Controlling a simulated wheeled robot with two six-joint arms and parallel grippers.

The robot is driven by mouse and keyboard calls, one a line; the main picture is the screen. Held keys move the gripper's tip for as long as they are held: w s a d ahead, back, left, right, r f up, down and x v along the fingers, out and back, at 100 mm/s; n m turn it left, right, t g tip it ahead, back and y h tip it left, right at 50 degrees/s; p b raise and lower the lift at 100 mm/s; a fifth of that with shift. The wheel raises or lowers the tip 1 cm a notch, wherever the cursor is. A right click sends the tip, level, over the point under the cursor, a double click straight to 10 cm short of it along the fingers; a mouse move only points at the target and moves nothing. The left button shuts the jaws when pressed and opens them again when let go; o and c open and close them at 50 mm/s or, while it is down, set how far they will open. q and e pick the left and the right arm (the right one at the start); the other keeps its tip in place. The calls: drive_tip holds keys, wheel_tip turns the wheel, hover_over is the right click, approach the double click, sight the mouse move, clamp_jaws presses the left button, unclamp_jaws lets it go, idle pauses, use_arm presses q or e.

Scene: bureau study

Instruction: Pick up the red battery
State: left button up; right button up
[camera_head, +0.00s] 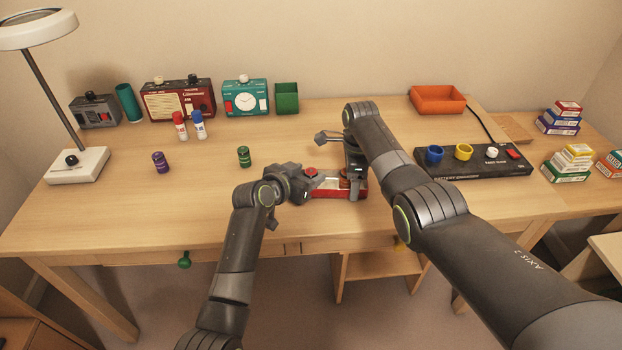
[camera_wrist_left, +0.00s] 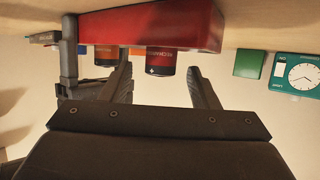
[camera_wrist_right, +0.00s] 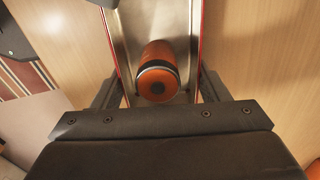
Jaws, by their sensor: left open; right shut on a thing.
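The red battery (camera_head: 311,171) stands upright at the left end of a red holder (camera_head: 330,194) with a metal top. My left gripper (camera_head: 313,180) is open beside it. In the left wrist view the red battery (camera_wrist_left: 161,63) shows between the two spread fingers. A second, orange-red battery (camera_head: 345,180) stands at the holder's right end. It also shows in the right wrist view (camera_wrist_right: 158,72). My right gripper (camera_head: 354,183) points down there, its fingers shut on the holder's two sides. Its fingertips are partly hidden.
A black panel (camera_head: 470,172) with coloured cups lies to the right. An orange tray (camera_head: 438,99) stands behind. A green battery (camera_head: 243,156) and a purple battery (camera_head: 160,162) stand to the left, with red and blue bottles behind. The left front of the desk is clear.

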sight(310, 171)
use_arm(q)
drive_tip(key=shift+x, duration=1.25)
drive_tip(key=shift+f, duration=0.1)
drive_tip(key=shift+c, duration=0.3)
drive_tip(key=c, duration=1.1)
drive_tip(key=shift+o, duration=0.2)
drive_tip(key=shift+r, duration=0.65)
wheel_tip(310, 171, up, 2)
drive_tip(key=shift+s+a+r, duration=0.15)
drive_tip(key=shift+r, duration=0.05)
drive_tip(key=s+a, duration=0.3)
drive_tip(key=s, duration=0.1)
drive_tip(key=s+a, duration=0.3)
drive_tip(key=s, duration=0.2)
drive_tip(key=s+a, duration=0.4)
drive_tip(key=s, duration=0.1)
drive_tip(key=shift+s, duration=0.25)
use_arm(e)
drive_tip(key=o, duration=1.1)
